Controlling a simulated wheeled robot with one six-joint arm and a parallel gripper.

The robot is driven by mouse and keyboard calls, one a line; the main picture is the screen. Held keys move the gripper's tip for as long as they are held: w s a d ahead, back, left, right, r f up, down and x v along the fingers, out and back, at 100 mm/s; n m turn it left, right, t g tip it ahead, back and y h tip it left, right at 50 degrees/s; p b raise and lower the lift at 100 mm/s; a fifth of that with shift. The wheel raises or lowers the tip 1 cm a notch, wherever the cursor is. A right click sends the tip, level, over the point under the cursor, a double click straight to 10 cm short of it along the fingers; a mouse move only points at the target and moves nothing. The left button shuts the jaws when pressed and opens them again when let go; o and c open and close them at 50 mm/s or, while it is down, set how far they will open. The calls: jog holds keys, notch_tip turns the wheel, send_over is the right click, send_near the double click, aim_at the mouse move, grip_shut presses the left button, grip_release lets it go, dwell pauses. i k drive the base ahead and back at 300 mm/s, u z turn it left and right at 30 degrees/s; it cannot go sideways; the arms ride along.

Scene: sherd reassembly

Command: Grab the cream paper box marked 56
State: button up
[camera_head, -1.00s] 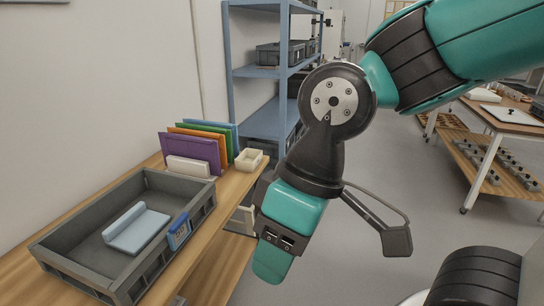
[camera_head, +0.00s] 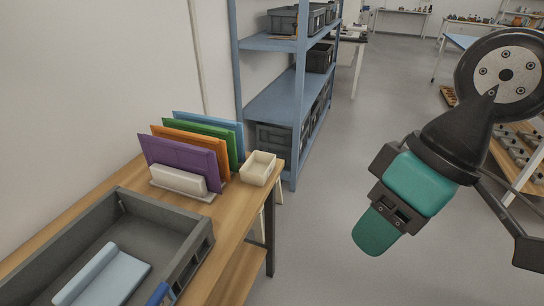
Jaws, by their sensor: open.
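A small open cream box (camera_head: 258,168) stands on the wooden table near its far right corner, just right of the coloured folders. No number can be read on it at this size. My gripper (camera_head: 377,232) hangs over the floor, to the right of the table and well apart from the box. Its fingers point down and left, open, with nothing seen between them. The gap between the fingers is hard to make out from this angle.
A grey crate (camera_head: 196,262) with a light blue piece (camera_head: 104,278) inside fills the table's near part. Purple, orange, green and blue folders stand in a white holder (camera_head: 180,181). A blue shelf unit (camera_head: 268,101) with grey bins stands behind. The floor between table and gripper is clear.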

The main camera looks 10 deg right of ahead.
aim_at(257, 170)
jog(key=u, duration=0.3)
jog(key=i, duration=0.85)
jog(key=u, duration=0.55)
